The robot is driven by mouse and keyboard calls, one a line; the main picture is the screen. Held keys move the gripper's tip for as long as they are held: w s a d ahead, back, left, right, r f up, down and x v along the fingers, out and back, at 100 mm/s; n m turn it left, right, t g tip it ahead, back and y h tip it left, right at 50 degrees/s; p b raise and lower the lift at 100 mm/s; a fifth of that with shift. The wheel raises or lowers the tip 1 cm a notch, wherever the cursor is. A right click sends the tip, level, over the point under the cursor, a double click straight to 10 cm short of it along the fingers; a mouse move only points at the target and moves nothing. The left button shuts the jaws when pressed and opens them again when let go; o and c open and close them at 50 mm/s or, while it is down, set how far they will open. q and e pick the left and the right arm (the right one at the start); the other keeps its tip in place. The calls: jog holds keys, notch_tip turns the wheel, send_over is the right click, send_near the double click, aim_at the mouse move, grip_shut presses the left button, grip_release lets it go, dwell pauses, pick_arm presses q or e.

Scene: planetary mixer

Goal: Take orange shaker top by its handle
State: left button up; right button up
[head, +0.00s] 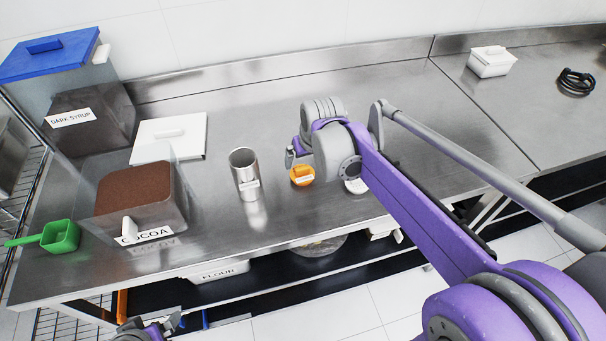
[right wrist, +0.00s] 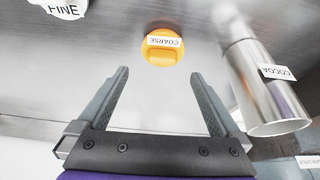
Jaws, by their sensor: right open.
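The orange shaker top (head: 302,175) lies on the steel table, right of a metal cup (head: 245,172). In the right wrist view the orange top (right wrist: 163,52) carries a white label reading COARSE, across its raised middle handle. My right gripper (right wrist: 160,74) is open and empty there, with the top beyond the fingertips and roughly centred between them. In the head view my right gripper (head: 292,155) is just behind the top, partly hidden by its own wrist. My left gripper (head: 150,328) shows only partly at the bottom edge, away from the top.
The metal cup (right wrist: 262,90), labelled COCOA, stands close beside the top. A white FINE top (right wrist: 65,8) lies on its other side. A cocoa bin (head: 180,215), green scoop (head: 60,236) and white lid (head: 168,138) are at left. The table's front edge is near.

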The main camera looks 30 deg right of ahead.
aim_at(302, 168)
jog(key=shift+w+a+f, duration=0.1)
jog(key=shift+w+f, duration=0.15)
jog(key=shift+f, duration=0.35)
jog(key=x, duration=0.4)
jog(key=shift+f, duration=0.45)
jog(key=c, duration=1.1)
